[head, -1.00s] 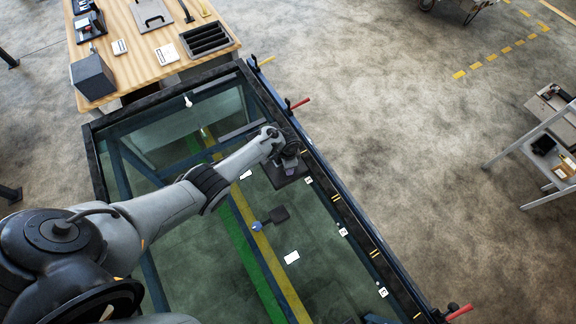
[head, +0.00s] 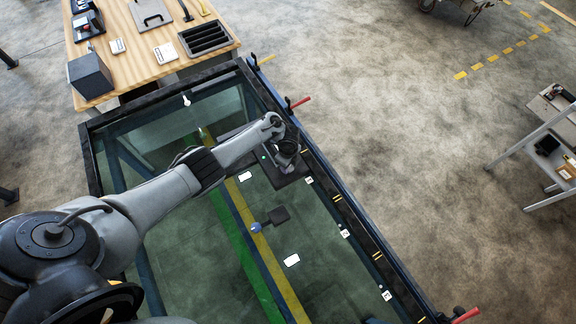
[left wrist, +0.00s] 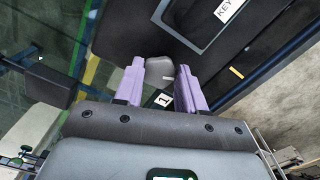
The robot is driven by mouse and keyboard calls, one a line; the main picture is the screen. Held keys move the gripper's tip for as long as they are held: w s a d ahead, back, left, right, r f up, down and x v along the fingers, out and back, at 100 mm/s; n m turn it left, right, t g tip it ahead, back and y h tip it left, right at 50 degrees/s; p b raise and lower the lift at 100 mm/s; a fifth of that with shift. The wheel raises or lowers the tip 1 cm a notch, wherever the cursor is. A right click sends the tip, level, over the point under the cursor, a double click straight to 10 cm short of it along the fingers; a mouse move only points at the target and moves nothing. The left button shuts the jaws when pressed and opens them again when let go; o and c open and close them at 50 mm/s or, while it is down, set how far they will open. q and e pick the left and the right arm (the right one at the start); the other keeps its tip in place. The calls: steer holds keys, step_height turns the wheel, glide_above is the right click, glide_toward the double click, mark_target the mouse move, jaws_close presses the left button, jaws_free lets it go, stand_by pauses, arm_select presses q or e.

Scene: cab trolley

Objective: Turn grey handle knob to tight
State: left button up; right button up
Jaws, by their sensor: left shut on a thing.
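The grey handle knob (left wrist: 158,70) shows in the left wrist view between the two lavender fingers of my left gripper (left wrist: 160,88). The fingers are shut on it, one on each side. A label with "1" (left wrist: 163,100) lies just below the knob, partly between the fingers. In the head view my left gripper (head: 287,156) is over a dark plate on the right part of the glass-topped frame (head: 330,187). The knob itself is hidden or too small to tell there. My right gripper is not in view.
A dark recessed panel with a "KEY" label (left wrist: 230,9) lies beyond the knob. Red handles (head: 300,102) stick out along the frame's right edge. A wooden table (head: 145,40) adjoins the frame's far end.

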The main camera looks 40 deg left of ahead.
arm_select(q)
steer(key=shift+w+m+b, duration=0.1)
steer(key=shift+m+b, duration=0.85)
steer(key=shift+m, duration=1.35)
steer(key=o, duration=1.1)
steer(key=shift+c, duration=0.2)
step_height(320, 180, up, 11)
steer(key=p, duration=0.2)
steer(key=shift+p, duration=0.35)
steer(key=shift+f, duration=0.1)
